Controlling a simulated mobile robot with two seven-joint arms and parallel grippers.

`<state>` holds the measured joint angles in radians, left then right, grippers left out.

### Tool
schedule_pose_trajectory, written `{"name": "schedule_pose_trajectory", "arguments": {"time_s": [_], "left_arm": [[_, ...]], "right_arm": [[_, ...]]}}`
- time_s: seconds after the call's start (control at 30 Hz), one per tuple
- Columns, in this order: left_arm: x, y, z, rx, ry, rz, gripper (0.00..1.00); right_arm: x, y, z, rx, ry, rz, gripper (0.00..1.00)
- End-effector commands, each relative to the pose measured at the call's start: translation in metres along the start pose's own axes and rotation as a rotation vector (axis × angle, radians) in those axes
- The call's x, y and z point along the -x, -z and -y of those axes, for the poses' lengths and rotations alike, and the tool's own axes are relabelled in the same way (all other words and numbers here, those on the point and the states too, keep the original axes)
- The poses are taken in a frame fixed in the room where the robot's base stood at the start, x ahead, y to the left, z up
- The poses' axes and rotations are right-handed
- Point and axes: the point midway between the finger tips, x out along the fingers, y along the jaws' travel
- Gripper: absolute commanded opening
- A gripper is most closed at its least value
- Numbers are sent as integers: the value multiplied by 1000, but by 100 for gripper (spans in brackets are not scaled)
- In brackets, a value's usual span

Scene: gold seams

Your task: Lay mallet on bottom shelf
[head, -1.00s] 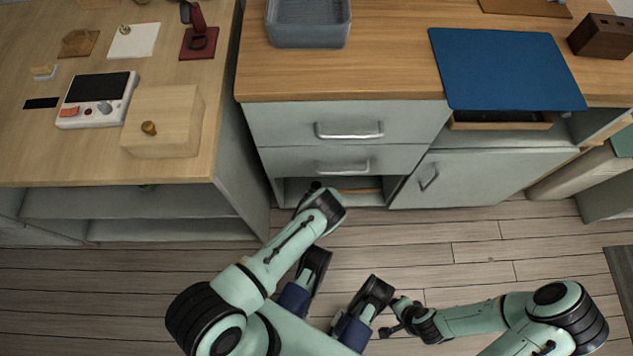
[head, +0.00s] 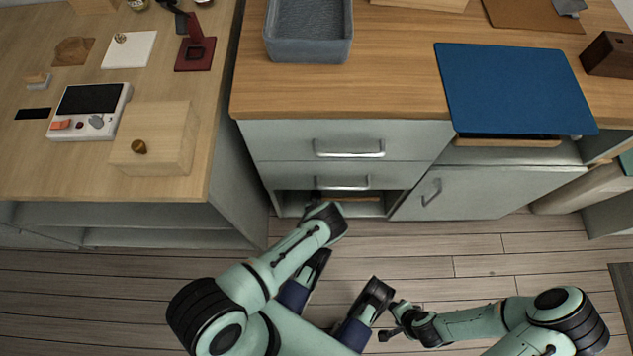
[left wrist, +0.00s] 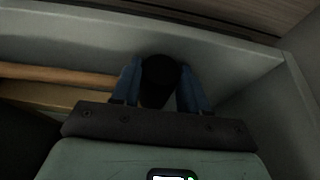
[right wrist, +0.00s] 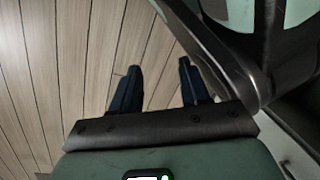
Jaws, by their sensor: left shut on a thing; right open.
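My left gripper (left wrist: 160,67) is shut on the black head of the mallet (left wrist: 160,82) inside the open bottom compartment of the cabinet. The mallet's wooden handle (left wrist: 70,75) runs to the left in the left wrist view, lying about level. I cannot tell whether the mallet touches the shelf. In the head view the bottom shelf opening (head: 372,207) is under two drawers, and my left arm hides the gripper and most of the mallet. My right gripper (head: 388,320) is open and empty above the floor; it also shows in the right wrist view (right wrist: 158,66).
Two grey drawers (head: 290,140) are above the opening, and a shut cabinet door (head: 485,192) is right of it. A blue mat (head: 515,88) overhangs the counter edge. A worktable (head: 60,180) with a wooden box (head: 165,135) stands at left. The floor in front is clear.

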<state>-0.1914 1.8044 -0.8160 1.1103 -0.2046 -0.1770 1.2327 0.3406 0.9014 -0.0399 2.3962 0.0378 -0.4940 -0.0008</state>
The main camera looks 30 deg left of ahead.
Motion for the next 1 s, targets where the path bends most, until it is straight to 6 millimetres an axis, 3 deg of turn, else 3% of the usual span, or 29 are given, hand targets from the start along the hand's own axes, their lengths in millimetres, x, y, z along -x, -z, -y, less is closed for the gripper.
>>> {"name": "schedule_pose_trajectory", "arguments": {"time_s": [0.1, 0.13, 0.2, 0.6, 1.0], "left_arm": [[-2, 0, 0, 1, -1, -1, 5], [-2, -1, 0, 0, 0, 0, 50], [-2, -1, 0, 0, 0, 0, 69], [2, 1, 0, 0, 0, 0, 69], [68, 3, 0, 0, -1, -1, 69]], "right_arm": [[-3, -3, -3, -3, -5, 11, 45], [-3, -4, -3, -3, -6, 12, 45], [-2, -3, -3, -3, -5, 11, 45], [3, 2, 2, 2, 3, -6, 45], [56, 53, 49, 53, 90, -199, 45]]}}
